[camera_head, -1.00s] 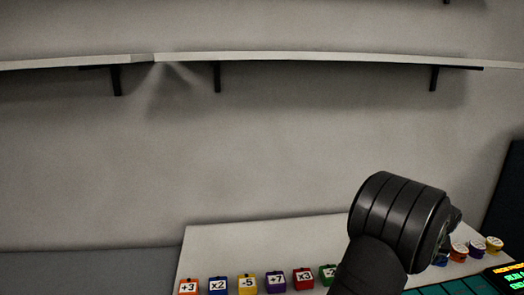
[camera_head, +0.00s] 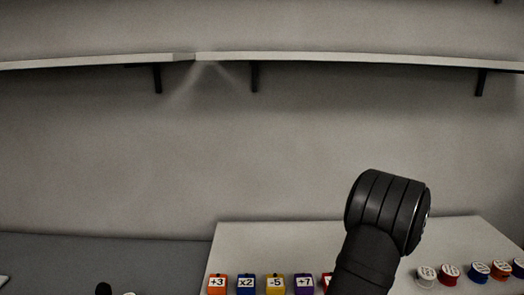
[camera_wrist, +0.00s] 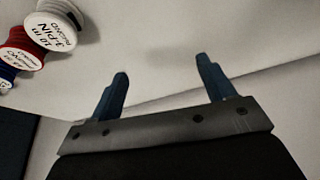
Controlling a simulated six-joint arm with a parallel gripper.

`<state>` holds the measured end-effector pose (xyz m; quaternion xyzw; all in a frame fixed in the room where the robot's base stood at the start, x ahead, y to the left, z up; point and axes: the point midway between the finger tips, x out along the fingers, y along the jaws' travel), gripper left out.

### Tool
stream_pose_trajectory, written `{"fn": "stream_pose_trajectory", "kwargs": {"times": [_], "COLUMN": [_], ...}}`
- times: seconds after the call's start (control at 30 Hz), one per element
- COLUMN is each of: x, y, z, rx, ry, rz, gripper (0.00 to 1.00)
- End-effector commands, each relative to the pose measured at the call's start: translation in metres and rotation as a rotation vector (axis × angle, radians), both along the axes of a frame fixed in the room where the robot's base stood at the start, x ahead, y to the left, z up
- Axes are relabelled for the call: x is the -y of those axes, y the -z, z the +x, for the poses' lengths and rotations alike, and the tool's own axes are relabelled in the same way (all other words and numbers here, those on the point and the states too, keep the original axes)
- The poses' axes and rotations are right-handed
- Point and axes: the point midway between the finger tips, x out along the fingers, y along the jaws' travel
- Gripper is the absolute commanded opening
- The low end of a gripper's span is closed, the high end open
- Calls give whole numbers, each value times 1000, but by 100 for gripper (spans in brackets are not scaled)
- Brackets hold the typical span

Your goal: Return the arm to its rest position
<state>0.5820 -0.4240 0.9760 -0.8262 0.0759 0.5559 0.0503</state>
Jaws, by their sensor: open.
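My gripper (camera_wrist: 162,90) shows in the wrist view with its two dark blue fingers spread apart and nothing between them. Beyond the fingers are a pale board surface and its edge. In the head view my dark arm rises in front of the white board (camera_head: 290,238) at the lower right; the gripper itself is hidden there.
Coloured labelled blocks, such as an orange +3 block (camera_head: 217,284) and a blue x2 block (camera_head: 246,284), line the board's front. Labelled spools (camera_head: 449,273) stand at right and show in the wrist view (camera_wrist: 43,38). A wall shelf (camera_head: 330,58) runs above; the wall between is clear.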

Motion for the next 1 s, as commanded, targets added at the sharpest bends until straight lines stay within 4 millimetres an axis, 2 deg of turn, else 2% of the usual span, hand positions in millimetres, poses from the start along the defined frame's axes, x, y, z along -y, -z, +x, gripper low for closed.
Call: {"fn": "stream_pose_trajectory", "kwargs": {"times": [0.4, 1.0], "x": [-67, -172], "y": [8, 20], "z": [52, 110], "rx": [-2, -3], "ry": [-148, -357], "rz": [1, 1], "gripper": [75, 75]}}
